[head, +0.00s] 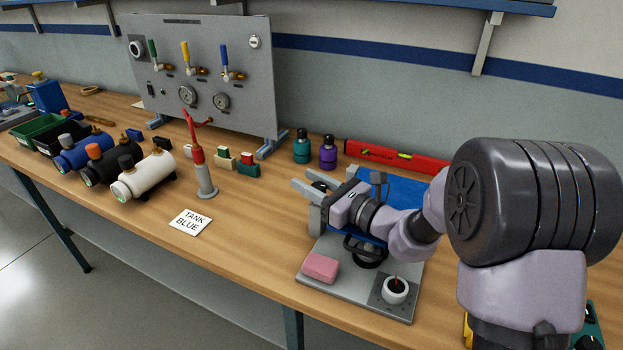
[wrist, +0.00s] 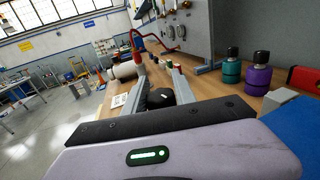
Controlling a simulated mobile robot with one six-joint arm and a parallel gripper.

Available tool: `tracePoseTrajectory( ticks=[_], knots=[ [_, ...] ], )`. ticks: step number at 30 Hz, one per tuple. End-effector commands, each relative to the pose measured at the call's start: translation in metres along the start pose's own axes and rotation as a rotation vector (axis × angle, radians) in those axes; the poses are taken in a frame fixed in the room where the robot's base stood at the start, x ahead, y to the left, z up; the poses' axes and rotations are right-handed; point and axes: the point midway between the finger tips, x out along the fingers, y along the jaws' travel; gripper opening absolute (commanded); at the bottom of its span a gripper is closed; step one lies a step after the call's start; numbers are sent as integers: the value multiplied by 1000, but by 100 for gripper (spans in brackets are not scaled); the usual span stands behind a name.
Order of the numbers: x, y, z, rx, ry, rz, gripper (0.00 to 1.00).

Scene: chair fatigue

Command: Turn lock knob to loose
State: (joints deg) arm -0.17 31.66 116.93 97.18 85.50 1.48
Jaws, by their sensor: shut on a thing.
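My gripper (head: 308,198) is at the left end of a grey fixture with a blue pad (head: 405,190) on the bench. Its two grey fingers point left, level above the bench. In the wrist view a black rounded knob (wrist: 160,97) sits between the fingers (wrist: 155,88), and the gripper is shut on it. The same dark knob partly shows behind the fingers in the head view (head: 321,185). Its markings are hidden, so its turn position cannot be told.
A white dial (head: 395,290) with a red pointer and a pink block (head: 320,267) sit on the fixture's grey plate (head: 345,290). Teal (head: 302,147) and purple (head: 327,153) bottles and a red level (head: 395,157) stand behind. A "TANK BLUE" card (head: 190,222) lies left.

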Motion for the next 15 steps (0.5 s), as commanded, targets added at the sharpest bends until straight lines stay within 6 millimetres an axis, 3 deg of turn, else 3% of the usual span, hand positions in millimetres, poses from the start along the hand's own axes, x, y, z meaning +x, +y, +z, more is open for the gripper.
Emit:
tracePoseTrajectory(
  ticks=[15],
  knots=[
    [-2, 12, 2, -2, -2, 482, 0]
  ],
)
